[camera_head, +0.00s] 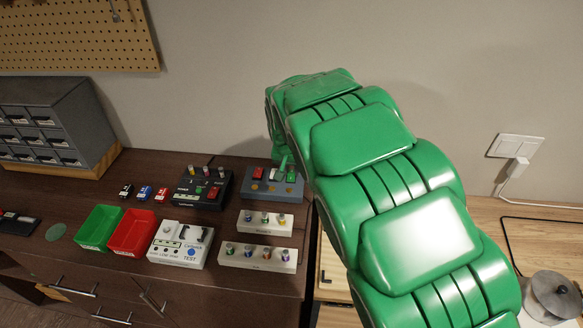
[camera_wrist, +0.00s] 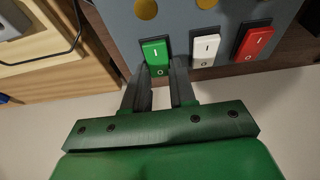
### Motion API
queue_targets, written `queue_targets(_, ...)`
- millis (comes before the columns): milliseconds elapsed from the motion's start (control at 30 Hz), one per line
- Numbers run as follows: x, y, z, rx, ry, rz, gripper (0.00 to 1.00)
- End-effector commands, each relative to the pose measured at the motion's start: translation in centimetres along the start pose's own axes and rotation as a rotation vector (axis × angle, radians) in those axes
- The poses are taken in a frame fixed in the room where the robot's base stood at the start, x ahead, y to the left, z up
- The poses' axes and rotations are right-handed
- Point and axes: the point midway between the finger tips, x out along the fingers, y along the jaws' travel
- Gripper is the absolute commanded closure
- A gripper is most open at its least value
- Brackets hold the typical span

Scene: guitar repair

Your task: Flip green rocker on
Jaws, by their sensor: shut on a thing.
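The green rocker (camera_wrist: 155,52) sits in a black frame on the grey-blue switch panel (camera_wrist: 178,25), at the end of a row beside a white rocker (camera_wrist: 205,48) and a red rocker (camera_wrist: 254,42). It is marked I and O, with the O end nearer my gripper. My gripper (camera_wrist: 157,72) has its two dark fingers at either side of the rocker's O end, shut on it. Which end is pressed in is unclear. In the head view the panel (camera_head: 247,188) stands at the table's right end, with my green arm reaching over it.
Left of the panel is a black box (camera_head: 212,203) with switches. In front are two white knob strips (camera_head: 262,223), a white tester (camera_head: 180,245), a red bin (camera_head: 132,232) and a green bin (camera_head: 98,227). The wall is close behind.

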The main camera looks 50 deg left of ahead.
Motion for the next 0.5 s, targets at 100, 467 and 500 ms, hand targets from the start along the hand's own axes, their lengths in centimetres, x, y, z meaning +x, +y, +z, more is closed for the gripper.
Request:
queue_targets(100,-0.09,-0.21,0.04,-0.001,0.000,-0.002,0.65)
queue_targets(467,-0.04,-0.05,0.02,0.000,0.000,0.000,0.49)
queue_targets(500,-0.05,-0.04,0.02,0.000,0.000,0.000,0.49)
